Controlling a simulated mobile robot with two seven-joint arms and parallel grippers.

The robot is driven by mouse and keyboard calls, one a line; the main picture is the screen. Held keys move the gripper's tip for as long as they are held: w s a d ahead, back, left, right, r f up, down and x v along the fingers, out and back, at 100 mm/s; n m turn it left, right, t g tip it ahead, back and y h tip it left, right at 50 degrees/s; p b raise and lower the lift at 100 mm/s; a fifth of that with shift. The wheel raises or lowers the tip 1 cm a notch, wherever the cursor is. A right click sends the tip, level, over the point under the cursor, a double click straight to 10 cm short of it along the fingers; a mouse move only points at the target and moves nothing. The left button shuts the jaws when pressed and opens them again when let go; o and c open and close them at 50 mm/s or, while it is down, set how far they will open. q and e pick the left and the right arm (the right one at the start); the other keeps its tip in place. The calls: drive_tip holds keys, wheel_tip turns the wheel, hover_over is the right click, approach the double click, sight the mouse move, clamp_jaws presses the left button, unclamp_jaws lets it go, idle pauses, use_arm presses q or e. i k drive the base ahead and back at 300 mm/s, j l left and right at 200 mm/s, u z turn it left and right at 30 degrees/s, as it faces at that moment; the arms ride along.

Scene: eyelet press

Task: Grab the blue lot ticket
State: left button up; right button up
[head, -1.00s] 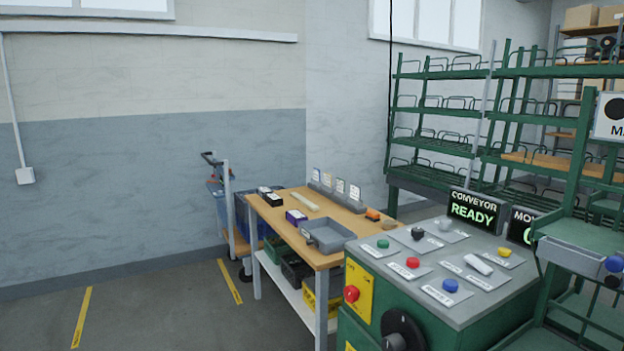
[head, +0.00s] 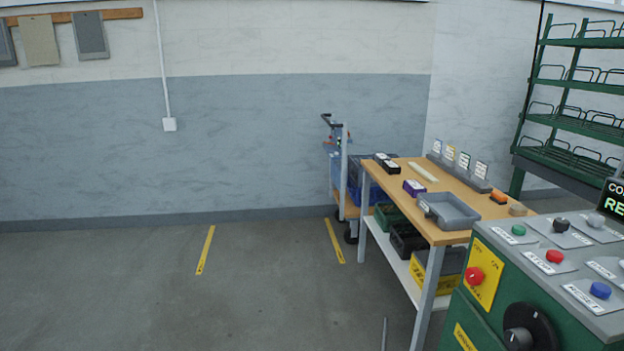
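Several small upright cards stand in a grey holder (head: 477,184) along the back edge of the wooden table (head: 440,236). They have white faces with small coloured marks. They are too small for me to tell surely which one is the blue lot ticket. Neither of my grippers is in view.
A green control console (head: 535,268) stands at front right, a cart (head: 344,180) behind. The floor at left is clear.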

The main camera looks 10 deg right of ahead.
sight(438, 143)
drive_tip(key=i+u, duration=0.15)
drive_tip(key=i, duration=4.45)
drive_tip(key=i+j+z, duration=0.1)
drive_tip(key=i+z, duration=0.2)
drive_tip(key=i+j+z, duration=0.15)
drive_tip(key=i+z, duration=0.15)
drive_tip(key=z, duration=2.55)
drive_tip(key=j, duration=0.1)
